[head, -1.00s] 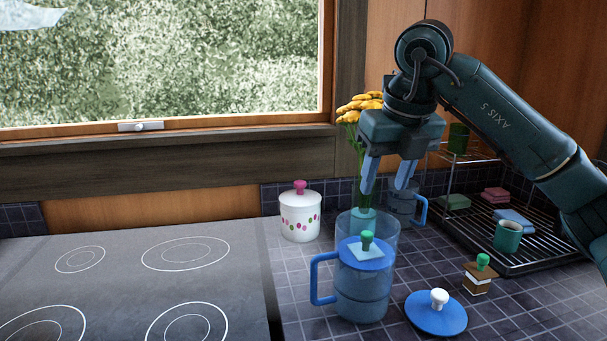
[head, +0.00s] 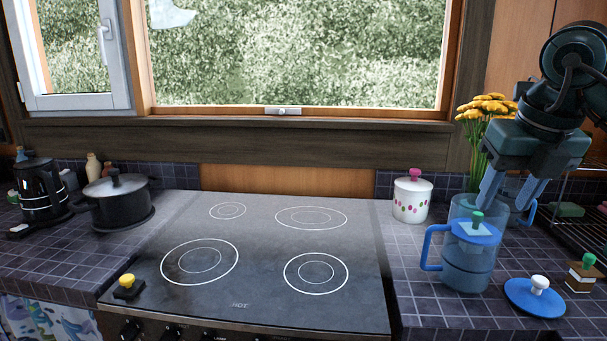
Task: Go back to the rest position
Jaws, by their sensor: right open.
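My right gripper (head: 511,201) is in the head view at the right, pointing down with its two blue fingers apart and nothing between them. It is above and behind a clear blue pitcher (head: 467,268) with a blue handle. My left gripper is not in view.
A blue lid (head: 534,298) with a white knob and a small brown-and-white piece (head: 584,273) lie right of the pitcher. A white jar (head: 411,198), yellow flowers (head: 488,106) and a wire rack (head: 582,225) stand nearby. A dark pot (head: 116,203) stands left.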

